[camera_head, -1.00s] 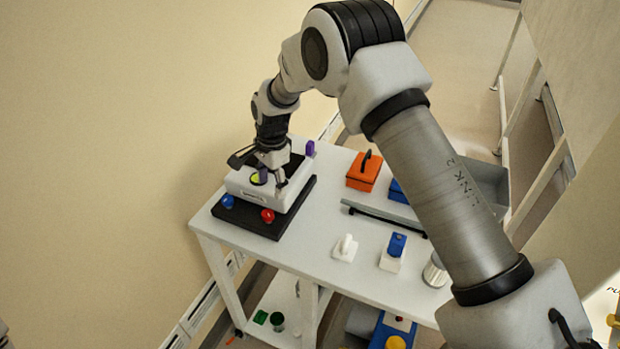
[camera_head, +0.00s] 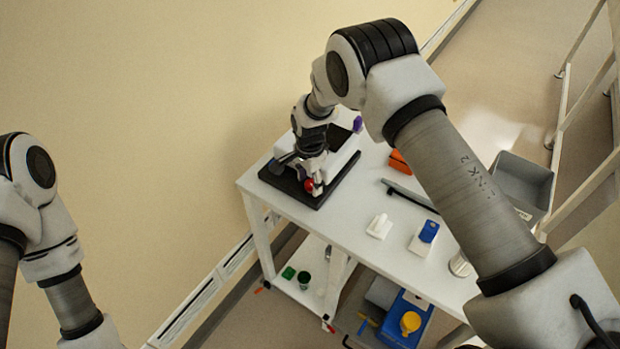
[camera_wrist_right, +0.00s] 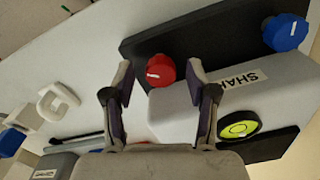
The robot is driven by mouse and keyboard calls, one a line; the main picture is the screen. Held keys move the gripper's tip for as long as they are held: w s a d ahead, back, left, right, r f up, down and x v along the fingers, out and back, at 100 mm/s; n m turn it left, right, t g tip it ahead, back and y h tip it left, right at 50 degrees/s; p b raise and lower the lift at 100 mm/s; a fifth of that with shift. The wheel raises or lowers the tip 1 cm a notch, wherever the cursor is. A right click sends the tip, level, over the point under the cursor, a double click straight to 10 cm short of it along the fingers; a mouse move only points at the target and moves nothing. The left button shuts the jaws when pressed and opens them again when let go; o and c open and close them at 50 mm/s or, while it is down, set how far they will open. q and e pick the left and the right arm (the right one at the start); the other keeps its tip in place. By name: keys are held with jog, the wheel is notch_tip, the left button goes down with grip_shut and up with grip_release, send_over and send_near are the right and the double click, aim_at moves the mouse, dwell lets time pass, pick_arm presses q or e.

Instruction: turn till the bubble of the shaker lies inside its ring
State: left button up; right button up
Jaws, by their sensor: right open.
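The shaker has a white body (camera_head: 345,154) on a black base plate (camera_head: 322,197); its label shows partly in the wrist view. A red knob (camera_wrist_right: 160,71) and a blue knob (camera_wrist_right: 285,32) sit at the plate's edge. The round yellow-green level (camera_wrist_right: 238,126) has a black rim and a thin ring; I cannot tell where its bubble lies. My right gripper (camera_wrist_right: 160,76) is open, its fingertips either side of the red knob in the picture; contact is unclear. In the head view the red knob (camera_head: 309,185) is beside this gripper (camera_head: 313,180). My left gripper is out of view.
A grey bin (camera_head: 522,181) is at the right.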

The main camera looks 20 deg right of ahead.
jog(key=c, duration=0.5)
jog(key=shift+d+f, duration=0.15)
grip_shut()
jog(key=shift+f+n+b, duration=0.15)
jog(key=shift+n+b, duration=0.55)
jog(key=shift+n, duration=0.2)
jog(key=n+b, duration=0.1)
jog(key=n, duration=0.2)
jog(key=shift+b, duration=0.3)
jog(key=n+b, duration=0.1)
jog(key=n, duration=0.2)
jog(key=shift+n, duration=0.4)
jog(key=shift+n+b, duration=0.3)
jog(key=shift+n, duration=1.7)
